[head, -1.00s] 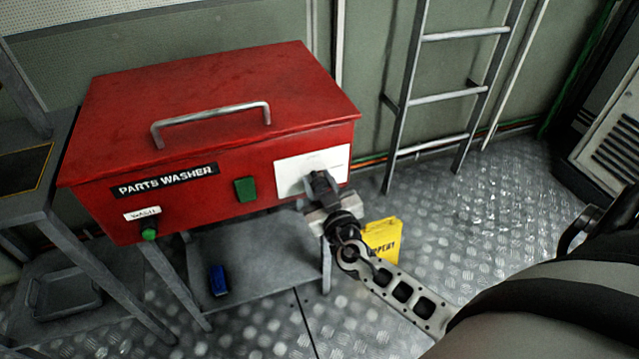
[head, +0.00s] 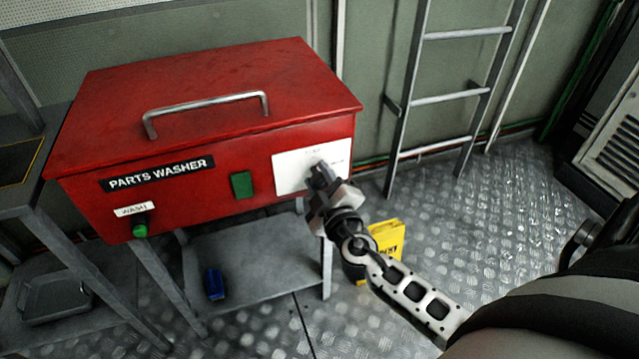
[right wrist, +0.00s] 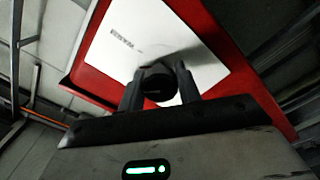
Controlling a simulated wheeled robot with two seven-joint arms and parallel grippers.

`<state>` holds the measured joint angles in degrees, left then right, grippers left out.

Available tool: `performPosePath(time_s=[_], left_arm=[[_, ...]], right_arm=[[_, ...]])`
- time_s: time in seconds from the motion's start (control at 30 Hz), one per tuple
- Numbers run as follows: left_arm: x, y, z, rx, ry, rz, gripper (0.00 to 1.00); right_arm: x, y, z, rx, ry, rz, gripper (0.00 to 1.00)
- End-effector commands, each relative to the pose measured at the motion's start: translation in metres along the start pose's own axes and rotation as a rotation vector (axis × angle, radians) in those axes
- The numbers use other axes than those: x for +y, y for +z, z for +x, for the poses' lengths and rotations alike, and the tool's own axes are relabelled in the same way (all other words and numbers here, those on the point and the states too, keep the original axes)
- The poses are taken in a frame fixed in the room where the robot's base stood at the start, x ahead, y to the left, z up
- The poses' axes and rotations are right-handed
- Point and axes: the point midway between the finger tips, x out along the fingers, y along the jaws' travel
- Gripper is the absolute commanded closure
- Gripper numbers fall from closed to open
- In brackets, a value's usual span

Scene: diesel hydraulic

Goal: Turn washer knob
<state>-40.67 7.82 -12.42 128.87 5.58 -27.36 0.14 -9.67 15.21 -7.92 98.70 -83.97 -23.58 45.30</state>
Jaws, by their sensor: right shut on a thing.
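The red parts washer (head: 225,195) stands on a grey metal stand, its lid closed. A white label plate (head: 290,172) is on the right of its front face; the plate also shows in the right wrist view (right wrist: 135,35). My right gripper (head: 318,172) is at the plate's right part. In the right wrist view, its two fingers (right wrist: 158,88) are closed around a dark round knob (right wrist: 157,80) in front of the plate. The arm hides the knob in the head view. My left gripper is not in view.
A lid handle (head: 205,112), green switch (head: 242,185) and green wash button (head: 140,230) are on the washer. A blue object (head: 215,284) lies on the lower shelf (head: 255,270). A yellow sign (head: 388,240) stands behind my right arm. A ladder (head: 440,96) leans at the back.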

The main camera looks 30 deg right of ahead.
Motion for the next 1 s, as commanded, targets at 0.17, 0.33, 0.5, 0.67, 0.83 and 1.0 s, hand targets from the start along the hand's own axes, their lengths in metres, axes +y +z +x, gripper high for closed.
performPosePath(time_s=[0.17, 0.33, 0.5, 0.67, 0.83, 1.0], left_arm=[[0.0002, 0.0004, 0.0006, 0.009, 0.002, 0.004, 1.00], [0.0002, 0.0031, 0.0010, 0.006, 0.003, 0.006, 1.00], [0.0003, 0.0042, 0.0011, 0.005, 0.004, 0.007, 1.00], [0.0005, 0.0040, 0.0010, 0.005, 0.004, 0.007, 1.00], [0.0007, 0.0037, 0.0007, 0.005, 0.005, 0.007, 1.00], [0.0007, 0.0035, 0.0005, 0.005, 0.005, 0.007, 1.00]], right_arm=[[-0.0015, 0.0008, -0.0005, 0.000, -0.001, -0.168, 0.89], [-0.0012, 0.0004, -0.0005, 0.000, -0.001, -0.331, 0.89], [-0.0011, 0.0003, -0.0004, 0.000, -0.002, -0.488, 0.89], [-0.0012, 0.0002, -0.0005, 0.001, -0.002, -0.620, 0.89], [-0.0013, 0.0001, -0.0005, 0.001, -0.003, -0.730, 0.89], [-0.0015, 0.0002, -0.0005, 0.001, -0.003, -0.805, 0.89]])
